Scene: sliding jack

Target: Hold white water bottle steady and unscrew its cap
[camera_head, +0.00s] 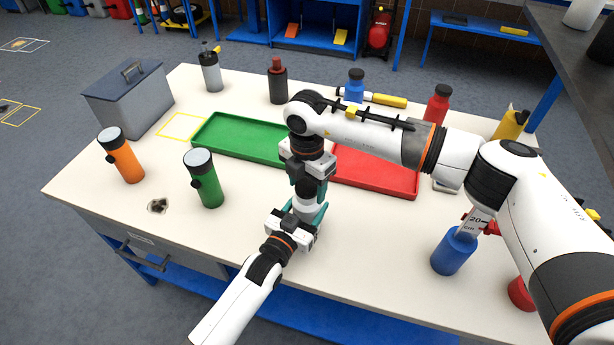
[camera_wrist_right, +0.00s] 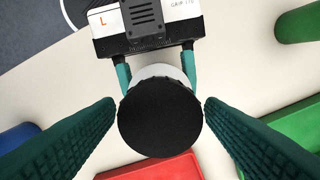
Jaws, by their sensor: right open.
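The white water bottle (camera_head: 305,208) is upright near the front middle of the table, its black cap (camera_head: 311,187) on top. My left gripper (camera_head: 308,214) comes from the front, its teal fingers on both sides of the bottle body, closed on it. The right wrist view shows the cap (camera_wrist_right: 160,116) from above, with a little white bottle body (camera_wrist_right: 154,71) behind it. My right gripper (camera_head: 308,172) points down over the bottle. Its open fingers (camera_wrist_right: 160,104) stand on either side of the cap; a small gap seems to show at each side.
A green tray (camera_head: 232,150) and a red tray (camera_head: 375,188) lie behind the grippers. Green (camera_head: 208,190) and orange (camera_head: 124,163) bottles stand at left, a blue bottle (camera_head: 450,255) at right. A grey box (camera_head: 125,105) is at the back left. The front left table is mostly clear.

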